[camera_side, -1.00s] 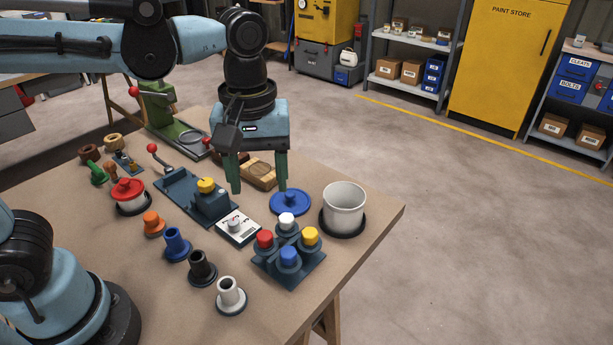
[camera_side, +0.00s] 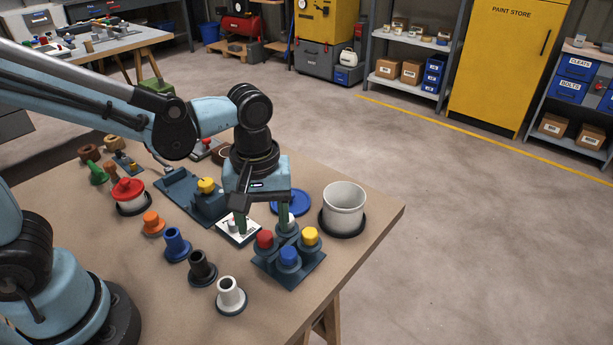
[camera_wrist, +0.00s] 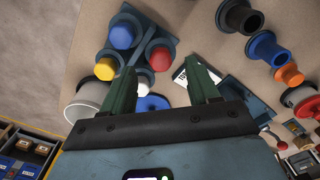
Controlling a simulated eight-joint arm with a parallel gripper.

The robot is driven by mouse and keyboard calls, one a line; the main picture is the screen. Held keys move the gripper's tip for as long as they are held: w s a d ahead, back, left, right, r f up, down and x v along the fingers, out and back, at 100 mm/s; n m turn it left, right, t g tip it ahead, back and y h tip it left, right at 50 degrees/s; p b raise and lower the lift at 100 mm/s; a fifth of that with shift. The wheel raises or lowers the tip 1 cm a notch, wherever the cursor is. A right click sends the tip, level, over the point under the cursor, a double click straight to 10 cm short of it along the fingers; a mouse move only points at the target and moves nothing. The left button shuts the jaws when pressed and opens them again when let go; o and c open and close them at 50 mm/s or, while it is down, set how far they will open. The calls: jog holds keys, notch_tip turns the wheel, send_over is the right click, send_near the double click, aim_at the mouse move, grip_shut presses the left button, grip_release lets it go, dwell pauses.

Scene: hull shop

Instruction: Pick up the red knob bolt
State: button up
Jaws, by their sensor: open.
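The red knob bolt (camera_side: 265,239) stands upright in a dark holder block (camera_side: 299,277), beside a blue knob bolt (camera_side: 289,257) and a yellow one (camera_side: 311,236). A white one stands at the back, mostly hidden by my gripper in the side view. In the wrist view the red knob (camera_wrist: 159,58) lies just beyond and between my fingertips, with the white knob (camera_wrist: 145,80) nearer the palm. My gripper (camera_side: 264,230) is open, pointing down, close behind the red and white knobs. Its green fingers (camera_wrist: 163,78) hold nothing.
A white pot (camera_side: 344,207) stands right of the holder. A blue lid (camera_side: 291,202) lies behind it. A white card (camera_side: 238,229) lies to the left. Black (camera_side: 202,268) and white (camera_side: 230,295) flanged tubes stand in front left. The bench's right front area is clear.

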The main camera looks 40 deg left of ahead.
aim_at(266, 246)
jog(key=shift+f, duration=1.45)
grip_shut()
jog(key=shift+r, duration=0.15)
